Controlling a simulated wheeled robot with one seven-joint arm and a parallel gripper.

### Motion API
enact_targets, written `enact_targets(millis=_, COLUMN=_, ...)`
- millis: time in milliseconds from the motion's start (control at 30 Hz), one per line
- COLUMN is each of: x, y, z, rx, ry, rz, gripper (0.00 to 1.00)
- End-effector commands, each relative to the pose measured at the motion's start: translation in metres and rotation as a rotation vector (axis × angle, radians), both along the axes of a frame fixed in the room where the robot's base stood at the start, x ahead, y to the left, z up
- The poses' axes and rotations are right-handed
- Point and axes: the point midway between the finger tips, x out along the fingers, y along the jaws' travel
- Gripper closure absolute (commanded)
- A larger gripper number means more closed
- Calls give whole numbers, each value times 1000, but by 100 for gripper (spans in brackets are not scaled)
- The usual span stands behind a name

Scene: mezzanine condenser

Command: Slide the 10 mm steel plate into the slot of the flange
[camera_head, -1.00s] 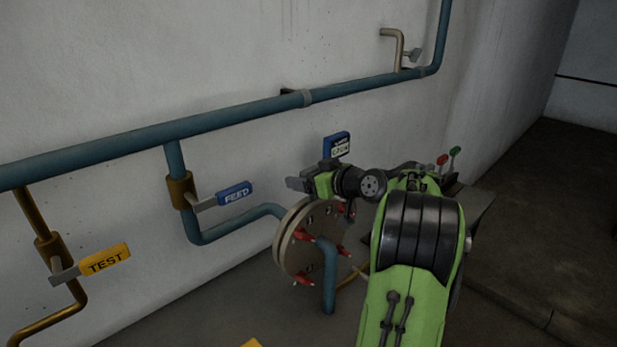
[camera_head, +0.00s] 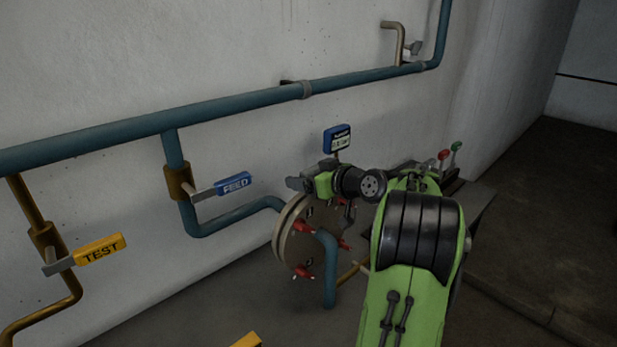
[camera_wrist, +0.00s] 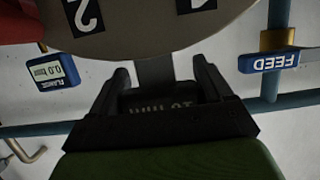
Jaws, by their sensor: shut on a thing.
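My gripper (camera_wrist: 162,82) is shut on the grey steel plate (camera_wrist: 154,71), which shows between the fingers in the wrist view. The plate's far end passes behind the edge of the flange's beige disc (camera_wrist: 150,38), so I cannot tell whether it is inside the slot. In the head view the flange (camera_head: 289,240) is a pair of round discs with a narrow gap and red bolts. My gripper (camera_head: 297,183) is at its upper rim; the plate cannot be made out clearly there.
A blue pipe (camera_head: 328,270) leaves the flange's front. A blue gauge (camera_head: 337,140) stands behind the gripper, reading 0.0 bar in the wrist view. The FEED valve handle (camera_head: 233,185) is to the left; the yellow TEST handle (camera_head: 100,250) is farther left. Open floor lies at right.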

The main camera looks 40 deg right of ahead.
Motion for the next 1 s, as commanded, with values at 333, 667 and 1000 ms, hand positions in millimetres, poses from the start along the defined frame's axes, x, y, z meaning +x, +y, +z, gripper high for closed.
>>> enact_targets(millis=333, x=0, y=0, z=-9, rx=-1, ry=-2, rz=0, gripper=64)
enact_targets(millis=667, x=0, y=0, z=-14, rx=-1, ry=-2, rz=0, gripper=7)
enact_targets(millis=1000, x=-7, y=-1, z=-12, rx=-1, ry=1, rz=-2, gripper=0)
